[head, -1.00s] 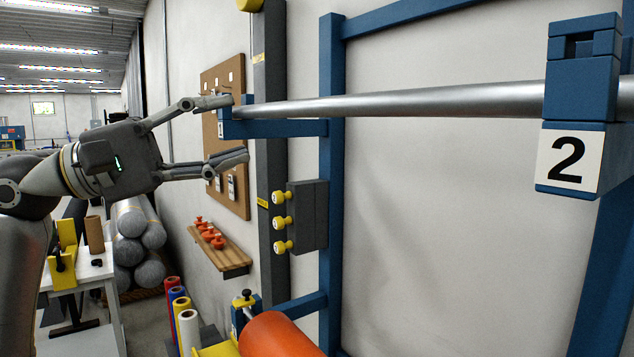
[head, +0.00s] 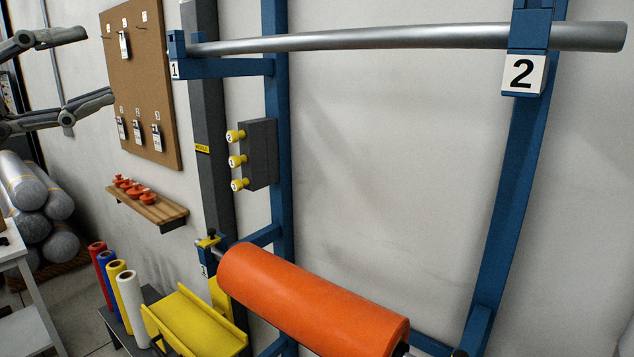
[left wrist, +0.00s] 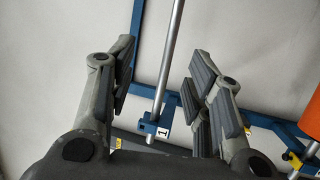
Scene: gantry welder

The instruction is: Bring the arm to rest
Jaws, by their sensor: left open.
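My left gripper (head: 88,68) is at the left edge of the head view, its two fingers spread wide with nothing between them. In the left wrist view my left gripper (left wrist: 165,95) also shows open. Beyond its fingers are the silver bar (left wrist: 170,62) and the bracket marked 1 (left wrist: 153,129); they look apart from the fingers. In the head view the silver bar (head: 400,38) lies across the blue brackets marked 1 (head: 177,55) and 2 (head: 525,62). My right gripper is in neither current view.
An orange roll (head: 310,300) is mounted low on the blue frame (head: 277,140). A yellow cradle (head: 198,325) and several coloured rolls (head: 130,300) stand lower left. A grey box with yellow knobs (head: 262,153), a pegboard (head: 150,85) and a wooden shelf (head: 150,207) are on the wall side.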

